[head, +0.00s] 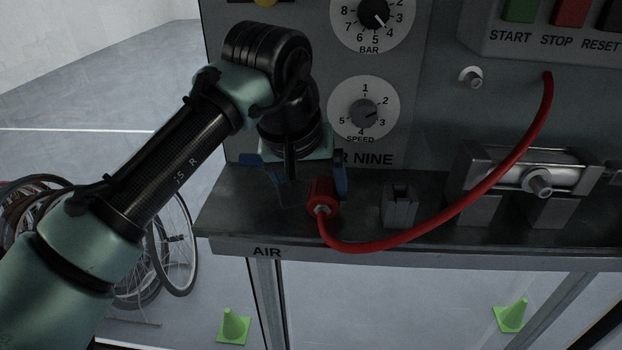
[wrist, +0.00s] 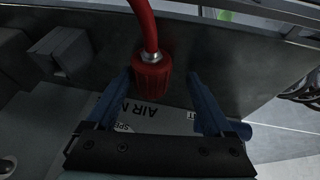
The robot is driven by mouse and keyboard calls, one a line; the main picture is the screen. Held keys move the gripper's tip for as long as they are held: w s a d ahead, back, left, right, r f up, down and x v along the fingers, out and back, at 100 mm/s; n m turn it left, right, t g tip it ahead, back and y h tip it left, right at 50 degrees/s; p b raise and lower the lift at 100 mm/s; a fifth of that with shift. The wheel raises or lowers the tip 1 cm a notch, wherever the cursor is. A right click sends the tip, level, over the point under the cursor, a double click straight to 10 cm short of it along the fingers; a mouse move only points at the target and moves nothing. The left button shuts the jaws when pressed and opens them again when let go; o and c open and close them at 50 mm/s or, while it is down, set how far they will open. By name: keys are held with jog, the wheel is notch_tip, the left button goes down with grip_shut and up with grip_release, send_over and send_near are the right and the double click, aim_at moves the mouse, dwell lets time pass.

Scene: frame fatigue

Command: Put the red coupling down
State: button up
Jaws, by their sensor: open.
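The red coupling (head: 322,196) is a ribbed red cylinder on the end of a red hose (head: 452,212). In the head view it is at the grey shelf, near the shelf's front edge above the AIR label. In the wrist view the coupling (wrist: 152,76) shows just beyond and between the blue fingertips. My gripper (wrist: 155,82) is open, with one blue finger on each side and a gap to the coupling. In the head view my gripper (head: 300,180) is partly hidden by my wrist. Whether the coupling rests fully on the shelf is hard to tell.
A small grey block (head: 399,206) stands on the shelf (head: 240,205) right of the coupling. A metal clamp-like fixture (head: 535,185) is farther right. The panel with the BAR and SPEED dials (head: 363,110) rises behind. Bicycle wheels (head: 172,245) and green cones (head: 233,325) are on the floor below.

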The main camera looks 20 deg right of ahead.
jog(key=b+v, duration=0.6)
jog(key=v, duration=0.6)
jog(key=w+d+r+m+t+h, duration=0.3)
jog(key=d+r+t+h, duration=0.4)
jog(key=d+r+t, duration=0.25)
jog(key=s+a+r+n+t+y, duration=0.3)
jog(key=s+a+t+y, duration=0.2)
jog(key=s+a+t, duration=0.2)
jog(key=s+a+r+n+t+y, duration=0.4)
jog(key=s+a+t, duration=0.3)
jog(key=a, duration=0.4)
jog(key=shift+r+y, duration=0.15)
jog(key=shift+y, duration=0.45)
notch_tip(320, 180, down, 12)
jog(key=b, duration=1.2)
jog(key=shift+f, duration=0.25)
